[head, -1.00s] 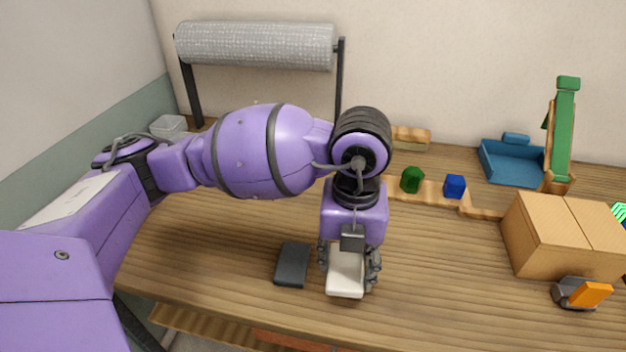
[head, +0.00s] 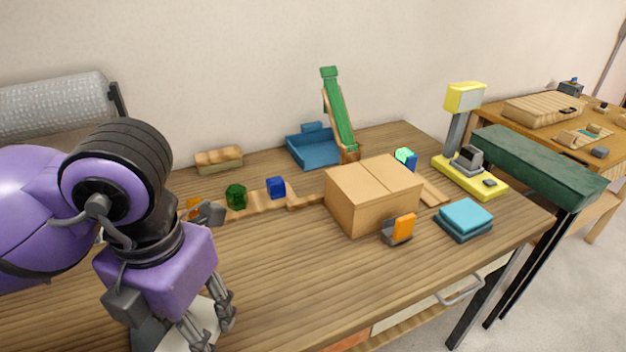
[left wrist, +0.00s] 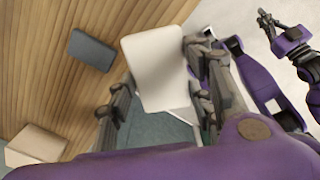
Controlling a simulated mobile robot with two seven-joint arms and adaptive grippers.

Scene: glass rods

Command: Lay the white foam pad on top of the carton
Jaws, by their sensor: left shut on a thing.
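The closed cardboard carton (head: 365,203) stands on the table in the middle of the head view, its top flaps bare. My left gripper (head: 207,322) is at the lower left, to the left and front of the carton. It is shut on the white foam pad (head: 201,318), partly hidden by the fingers in the head view. In the left wrist view the pad (left wrist: 156,70) sits between the fingers (left wrist: 160,85). A tan box (left wrist: 36,146) at lower left there looks like the carton. My right gripper (left wrist: 268,24) shows small at upper right; its jaws are unclear.
An orange and grey object (head: 399,229) stands at the carton's front. Teal pads (head: 465,216) lie right of it, before a yellow scale (head: 470,177). A green block (head: 236,196) and blue block (head: 276,188) stand behind. A dark grey block (left wrist: 92,50) lies on the table.

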